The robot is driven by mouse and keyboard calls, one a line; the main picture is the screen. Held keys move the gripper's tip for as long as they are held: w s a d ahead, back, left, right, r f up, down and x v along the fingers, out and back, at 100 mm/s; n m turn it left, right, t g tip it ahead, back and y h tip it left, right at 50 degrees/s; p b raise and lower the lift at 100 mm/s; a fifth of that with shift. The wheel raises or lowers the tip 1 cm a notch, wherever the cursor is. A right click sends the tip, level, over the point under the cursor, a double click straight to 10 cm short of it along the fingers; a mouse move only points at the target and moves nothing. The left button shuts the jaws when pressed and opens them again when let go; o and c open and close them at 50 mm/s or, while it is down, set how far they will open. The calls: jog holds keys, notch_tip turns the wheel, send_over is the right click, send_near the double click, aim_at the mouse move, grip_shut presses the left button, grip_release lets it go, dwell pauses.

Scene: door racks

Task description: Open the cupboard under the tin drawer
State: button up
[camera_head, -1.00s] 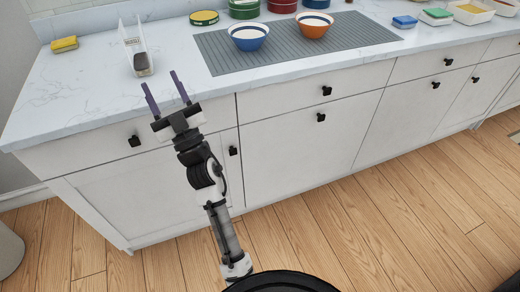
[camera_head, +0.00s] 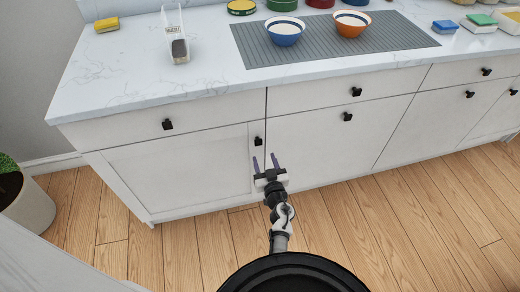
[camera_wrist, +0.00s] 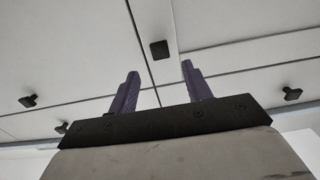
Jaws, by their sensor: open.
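A white cupboard door (camera_head: 180,172) at the left of the cabinet row is closed, with a small black knob (camera_head: 258,141) near its upper right corner. A closed drawer (camera_head: 190,116) with its own black knob (camera_head: 167,125) is above it. I cannot tell from the pictures what the drawers hold. My gripper (camera_head: 264,161) is open and empty, its two purple fingers pointing at the cabinet front just below the cupboard knob. In the wrist view, a square black knob (camera_wrist: 160,49) shows beyond and between the fingertips (camera_wrist: 160,69), apparently not touched.
More closed drawers and doors with black knobs (camera_head: 348,117) continue right. The marble counter (camera_head: 120,85) carries a clear scoop-like container (camera_head: 173,35), a yellow sponge (camera_head: 106,25), bowls (camera_head: 285,32) on a grey mat and tins. A plant pot (camera_head: 28,205) stands left. The wooden floor before the cabinets is clear.

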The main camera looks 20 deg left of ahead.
aim_at(259, 143)
jog(key=b+x, duration=0.2)
jog(key=x, duration=0.5)
grip_shut()
